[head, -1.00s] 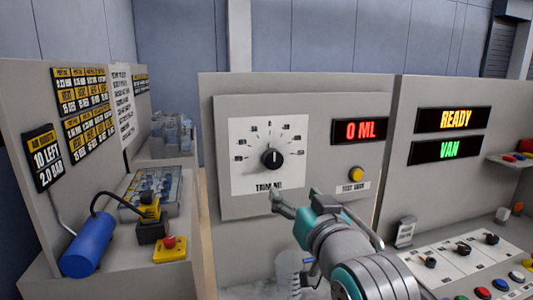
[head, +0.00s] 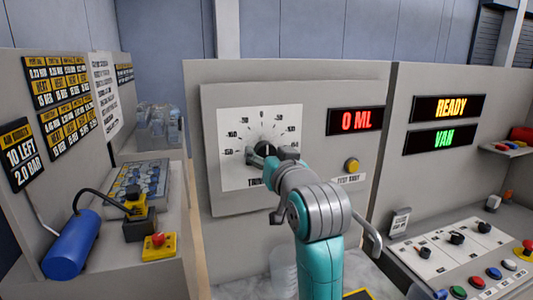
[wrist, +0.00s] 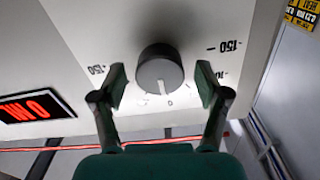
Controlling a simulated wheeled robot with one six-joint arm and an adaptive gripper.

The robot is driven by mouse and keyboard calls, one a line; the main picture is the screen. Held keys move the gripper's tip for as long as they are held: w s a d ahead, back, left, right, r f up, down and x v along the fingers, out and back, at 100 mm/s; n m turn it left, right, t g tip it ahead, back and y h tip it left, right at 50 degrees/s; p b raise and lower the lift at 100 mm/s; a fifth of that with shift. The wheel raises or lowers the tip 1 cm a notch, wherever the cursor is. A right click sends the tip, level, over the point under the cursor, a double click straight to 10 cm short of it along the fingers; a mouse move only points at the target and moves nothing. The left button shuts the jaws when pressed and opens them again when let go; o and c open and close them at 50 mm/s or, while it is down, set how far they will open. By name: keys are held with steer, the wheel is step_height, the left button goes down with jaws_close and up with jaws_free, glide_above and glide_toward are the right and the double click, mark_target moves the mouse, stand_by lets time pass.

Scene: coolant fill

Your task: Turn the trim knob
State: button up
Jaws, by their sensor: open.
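The trim knob (wrist: 160,66) is a round dark knob on a white dial plate. In the wrist view its white pointer mark faces close to the 0 of the scale. My gripper (wrist: 162,86) is open, with one finger on each side of the knob and a visible gap on both sides. In the head view my gripper (head: 271,161) is at the dial and hides much of the knob (head: 265,148) and part of the label below. The dial plate (head: 282,117) carries scale numbers on both sides of 0.
A red display (head: 356,121) reads 0 ML, with a yellow button (head: 352,165) below it. Two displays at right read READY (head: 447,107) and VAN (head: 444,138). A blue cylinder (head: 72,245) and a red button box (head: 158,245) stand on the left bench.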

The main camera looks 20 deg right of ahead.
steer(key=shift+w, duration=0.5)
steer(key=c, duration=1.2)
steer(key=shift+o, duration=0.2)
steer(key=shift+n, duration=2.9)
